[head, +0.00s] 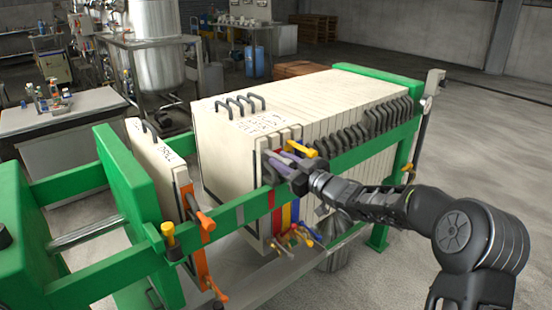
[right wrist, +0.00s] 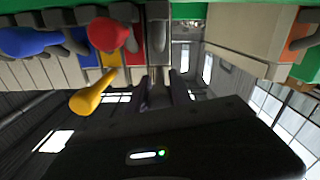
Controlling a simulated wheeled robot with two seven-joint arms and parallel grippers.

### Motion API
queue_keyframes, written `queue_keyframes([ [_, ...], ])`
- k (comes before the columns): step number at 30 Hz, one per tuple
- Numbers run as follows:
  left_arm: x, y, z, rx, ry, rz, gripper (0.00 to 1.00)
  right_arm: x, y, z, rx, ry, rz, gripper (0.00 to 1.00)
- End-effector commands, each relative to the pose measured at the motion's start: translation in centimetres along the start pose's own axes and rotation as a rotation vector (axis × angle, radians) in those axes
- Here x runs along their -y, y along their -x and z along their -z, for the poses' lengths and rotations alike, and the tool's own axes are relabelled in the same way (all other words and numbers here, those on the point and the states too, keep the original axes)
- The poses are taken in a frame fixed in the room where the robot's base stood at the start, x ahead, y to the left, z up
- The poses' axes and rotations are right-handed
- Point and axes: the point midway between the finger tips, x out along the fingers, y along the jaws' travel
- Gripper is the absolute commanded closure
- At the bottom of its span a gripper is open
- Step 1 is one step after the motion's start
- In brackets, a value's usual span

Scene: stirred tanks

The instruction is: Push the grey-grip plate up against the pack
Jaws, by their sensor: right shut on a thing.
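The grey-grip plate (head: 226,155) is the pale plate at the left end of the pack (head: 320,100), its broad face towards the gap. My right gripper (head: 287,163) is at its near side, over the green rail. In the right wrist view my right gripper (right wrist: 159,92) is shut on the grey grip (right wrist: 158,42), beside the plate with the red grip (right wrist: 106,34). The plate stands upright, close to its neighbour; whether they touch I cannot tell. My left gripper is not in view.
The orange-grip plate (head: 155,165) stands apart at the left, by the green end plate (head: 128,185), with an open gap before the pack. Yellow (right wrist: 92,92) and blue (right wrist: 30,42) grips stick out beside the red one. The green rail (head: 345,160) runs along the near side.

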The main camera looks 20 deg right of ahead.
Motion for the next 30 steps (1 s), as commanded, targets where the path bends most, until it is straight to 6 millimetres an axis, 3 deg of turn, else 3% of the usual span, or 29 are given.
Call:
queue_keyframes([
  [6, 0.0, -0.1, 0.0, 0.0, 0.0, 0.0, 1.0, -0.7, 0.2, 0.2, -0.003, 0.004, -0.014, 1.0],
  [7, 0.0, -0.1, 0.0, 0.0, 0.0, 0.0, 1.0, -0.7, 0.2, 0.2, -0.003, 0.004, -0.014, 0.72],
  [14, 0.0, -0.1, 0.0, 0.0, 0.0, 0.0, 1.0, -0.5, 0.1, 0.2, -0.002, 0.003, -0.011, 0.53],
  [23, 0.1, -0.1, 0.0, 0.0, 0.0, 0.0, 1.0, -0.3, 0.2, 0.1, -0.001, 0.002, -0.008, 0.53],
  [30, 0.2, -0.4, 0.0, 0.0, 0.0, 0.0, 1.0, -0.4, 2.8, 0.0, 0.0, 0.003, -0.01, 0.53],
])
